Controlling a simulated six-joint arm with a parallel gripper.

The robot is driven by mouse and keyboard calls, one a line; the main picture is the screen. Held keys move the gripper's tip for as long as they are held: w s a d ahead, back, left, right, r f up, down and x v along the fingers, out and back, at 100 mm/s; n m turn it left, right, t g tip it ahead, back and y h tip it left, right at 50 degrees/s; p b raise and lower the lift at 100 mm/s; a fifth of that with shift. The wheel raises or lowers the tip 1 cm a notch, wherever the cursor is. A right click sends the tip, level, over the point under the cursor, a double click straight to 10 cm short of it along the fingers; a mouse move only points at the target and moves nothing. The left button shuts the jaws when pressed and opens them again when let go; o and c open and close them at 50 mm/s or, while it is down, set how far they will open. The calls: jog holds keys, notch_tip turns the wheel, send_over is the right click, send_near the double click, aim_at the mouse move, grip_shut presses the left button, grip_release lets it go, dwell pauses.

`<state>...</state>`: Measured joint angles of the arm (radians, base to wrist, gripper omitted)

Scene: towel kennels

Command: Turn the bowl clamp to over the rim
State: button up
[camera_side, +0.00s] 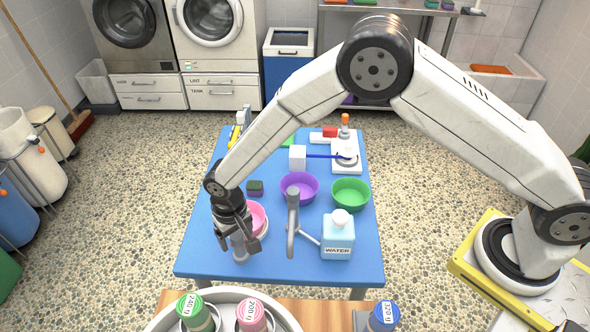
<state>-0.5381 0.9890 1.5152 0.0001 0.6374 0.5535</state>
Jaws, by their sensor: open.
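My gripper (246,246) is low over the front left of the blue table (200,262), pointing down, its fingers apart. It is in front of the pink bowl (259,213) and hides the bowl's left part. A small grey upright piece (239,250) shows at the fingers; I cannot tell whether they touch it. A purple bowl (308,185) and a green bowl (350,193) stand to the right. A grey curved post (292,215) stands in front of the purple bowl. I cannot make out for certain which piece is the bowl clamp or how it is turned.
A bottle marked WATER (338,236) stands front right. A dark sponge (255,188) lies behind the pink bowl. A white stand with a blue bar (325,156) is at the back right. Labelled bottles (251,318) stand in a white tub at the front. The table's right front corner is clear.

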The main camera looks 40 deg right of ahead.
aim_at(238, 233)
jog(key=shift+r, duration=3.85)
jog(key=shift+d, duration=0.1)
jog(key=shift+d+r, duration=0.2)
jog(key=s+d+r+t, duration=0.1)
jog(key=s+d+r, duration=0.2)
jog(key=d, duration=0.5)
jog(key=s+d+r, duration=0.2)
jog(key=d+r, duration=0.1)
jog(key=d, duration=0.5)
jog(key=s+d+r+t, duration=0.1)
jog(key=s+d, duration=0.8)
jog(key=s, duration=0.1)
jog(key=shift+s+d+r+t, duration=0.2)
jog(key=shift+s+r+t, duration=0.1)
jog(key=shift+r, duration=0.1)
